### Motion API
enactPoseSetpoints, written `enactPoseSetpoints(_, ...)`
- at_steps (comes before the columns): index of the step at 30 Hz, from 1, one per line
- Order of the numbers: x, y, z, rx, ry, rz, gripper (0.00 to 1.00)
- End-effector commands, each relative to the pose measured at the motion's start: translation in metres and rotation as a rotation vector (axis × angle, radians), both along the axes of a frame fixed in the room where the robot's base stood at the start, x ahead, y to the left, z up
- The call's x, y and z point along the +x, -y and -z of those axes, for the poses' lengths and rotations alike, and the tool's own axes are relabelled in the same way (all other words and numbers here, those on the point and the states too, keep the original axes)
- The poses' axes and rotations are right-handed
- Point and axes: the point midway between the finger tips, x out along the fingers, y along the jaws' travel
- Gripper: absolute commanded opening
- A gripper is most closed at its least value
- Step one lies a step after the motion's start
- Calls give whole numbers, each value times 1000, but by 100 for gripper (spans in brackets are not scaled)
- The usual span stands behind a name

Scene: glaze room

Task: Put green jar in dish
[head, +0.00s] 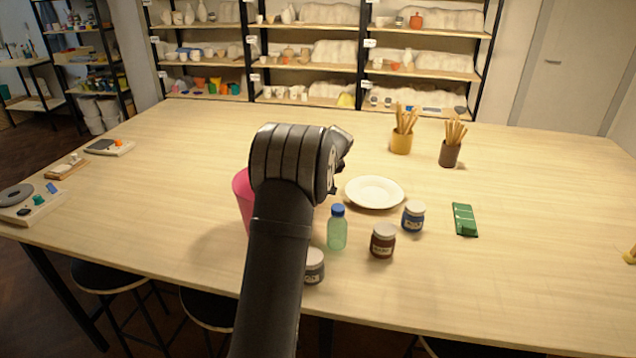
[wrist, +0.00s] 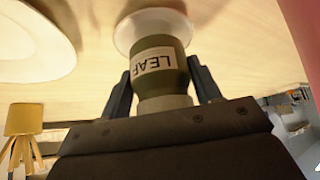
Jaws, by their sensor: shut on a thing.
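My gripper (wrist: 161,85) is shut on the green jar (wrist: 172,72), an olive-green jar with a pale label reading LEAF and a pale lid. The wrist view is upside down. A small round white dish (wrist: 125,35) shows directly beyond the jar's base; I cannot tell whether the two touch. In the head view my arm hides the jar and this small dish. A larger white plate (head: 374,192) lies just right of my gripper and also shows in the wrist view (wrist: 35,45).
A pink container (head: 242,195) stands left of my arm. Nearby are a green bottle (head: 337,232), blue jar (head: 413,218), brown jar (head: 382,242) and dark jar (head: 314,267). Two stick holders (head: 401,143) (head: 449,154) stand behind. The far right table is mostly clear.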

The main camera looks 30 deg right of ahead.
Motion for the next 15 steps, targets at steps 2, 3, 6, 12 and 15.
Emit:
enactPoseSetpoints(2, 0, 0, 10, 1, 0, 1, 27)
enactPoseSetpoints(3, 0, 0, 12, 0, 0, 1, 27)
enactPoseSetpoints(6, 0, 0, 12, -1, 1, 1, 27)
enactPoseSetpoints(12, 0, 0, 14, -1, 0, 1, 27)
enactPoseSetpoints(15, 0, 0, 17, -1, 0, 1, 27)
